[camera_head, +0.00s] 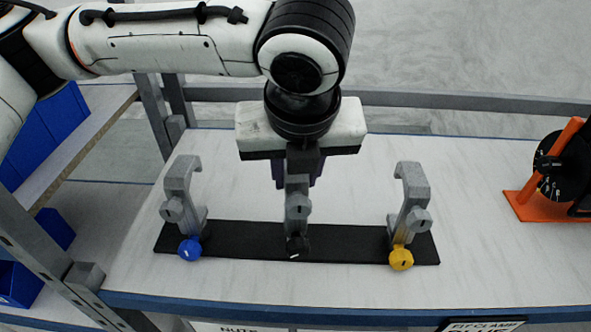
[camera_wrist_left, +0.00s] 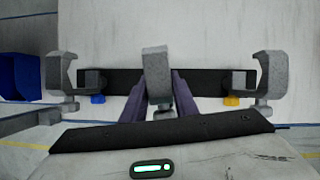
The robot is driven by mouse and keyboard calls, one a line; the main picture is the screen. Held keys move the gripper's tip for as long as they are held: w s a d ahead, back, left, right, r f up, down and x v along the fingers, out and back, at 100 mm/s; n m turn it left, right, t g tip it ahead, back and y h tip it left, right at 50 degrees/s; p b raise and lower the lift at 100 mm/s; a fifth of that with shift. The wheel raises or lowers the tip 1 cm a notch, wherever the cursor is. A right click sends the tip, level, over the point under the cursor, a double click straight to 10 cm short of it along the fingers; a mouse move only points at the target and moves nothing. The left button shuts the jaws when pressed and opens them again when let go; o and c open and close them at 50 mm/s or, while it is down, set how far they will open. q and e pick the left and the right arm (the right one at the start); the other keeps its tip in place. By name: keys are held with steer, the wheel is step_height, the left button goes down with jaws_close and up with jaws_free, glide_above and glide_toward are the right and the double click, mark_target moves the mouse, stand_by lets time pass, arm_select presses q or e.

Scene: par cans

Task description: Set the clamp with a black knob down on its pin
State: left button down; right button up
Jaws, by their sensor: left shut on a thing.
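The grey clamp with a black knob (camera_head: 297,245) is upright over the middle of the black bar (camera_head: 345,240). My left gripper (camera_head: 297,172) comes down from above and is shut on its upper part. In the left wrist view the clamp (camera_wrist_left: 157,68) stands between the two purple fingers (camera_wrist_left: 158,97). Its pin is hidden, and I cannot tell whether the clamp touches the bar. A clamp with a blue knob (camera_head: 181,195) stands at the bar's left end, and one with a yellow knob (camera_head: 412,197) at its right end. My right gripper is not in view.
The bar lies near the front edge of the white table (camera_head: 480,265). An orange stand with a black dial (camera_head: 535,205) is at the right. Blue bins (camera_head: 40,150) and grey rack posts (camera_head: 45,240) are at the left.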

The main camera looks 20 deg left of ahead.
arm_select(q)
steer(key=shift+f, duration=1.3)
steer(key=c, duration=0.8)
jaws_free()
steer(key=shift+o, duration=0.2)
steer(key=shift+r, duration=0.15)
steer(key=shift+p+v, duration=1.3)
steer(key=shift+p, duration=0.4)
steer(key=shift+p+v, duration=1.2)
steer(key=shift+v, duration=2.9)
